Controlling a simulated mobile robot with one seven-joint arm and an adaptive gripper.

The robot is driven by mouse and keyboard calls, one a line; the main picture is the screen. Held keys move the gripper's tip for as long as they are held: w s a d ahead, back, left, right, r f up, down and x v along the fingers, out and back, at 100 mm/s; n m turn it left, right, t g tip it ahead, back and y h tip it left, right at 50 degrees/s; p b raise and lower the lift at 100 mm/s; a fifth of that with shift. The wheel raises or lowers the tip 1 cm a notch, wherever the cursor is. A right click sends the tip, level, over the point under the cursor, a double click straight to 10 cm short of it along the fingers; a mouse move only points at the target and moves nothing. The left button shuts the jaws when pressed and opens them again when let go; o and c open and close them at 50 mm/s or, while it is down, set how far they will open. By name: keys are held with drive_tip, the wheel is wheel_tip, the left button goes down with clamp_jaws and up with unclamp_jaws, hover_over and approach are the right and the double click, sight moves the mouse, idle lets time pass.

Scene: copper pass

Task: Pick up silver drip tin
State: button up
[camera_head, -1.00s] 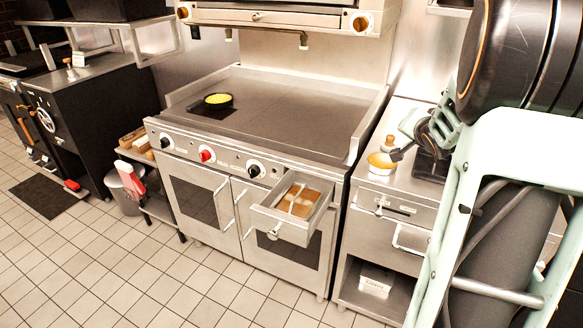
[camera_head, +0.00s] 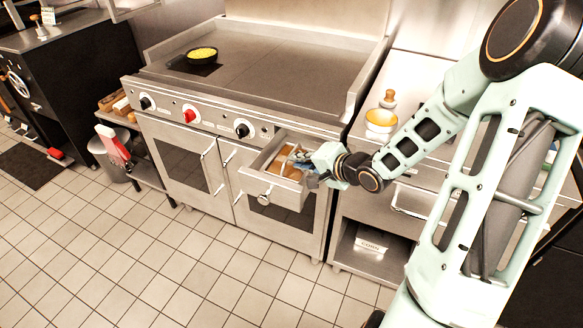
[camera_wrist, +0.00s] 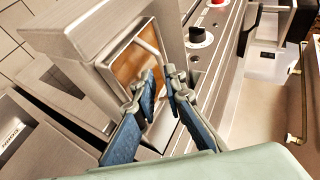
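A pulled-out silver drawer (camera_head: 262,187) with a knob juts from the griddle's front. Inside it, brown contents with a pale bar across them (camera_wrist: 130,66) appear to be the silver drip tin (camera_head: 283,160); its walls are hard to separate from the drawer. My gripper (camera_head: 300,157) is at the drawer's right side, over its inside edge. In the wrist view, its two blue-grey fingers (camera_wrist: 158,77) are apart with a narrow gap, near the lower end of the pale bar. Contact cannot be told. Part of the tin is hidden behind the fingers.
A side counter on the right carries an orange-and-white bowl (camera_head: 381,120). A box marked corn (camera_head: 371,241) sits on its lower shelf. The tiled floor in front (camera_head: 170,270) is clear.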

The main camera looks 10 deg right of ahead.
sight(288, 160)
drive_tip(key=b+x, duration=0.2)
drive_tip(key=x, duration=0.3)
drive_tip(key=shift+s+a, duration=0.1)
drive_tip(key=shift+w+a+f, duration=0.15)
drive_tip(key=shift+w+f, duration=0.05)
drive_tip(key=shift+w, duration=0.2)
clamp_jaws()
drive_tip(key=shift+r, duration=0.15)
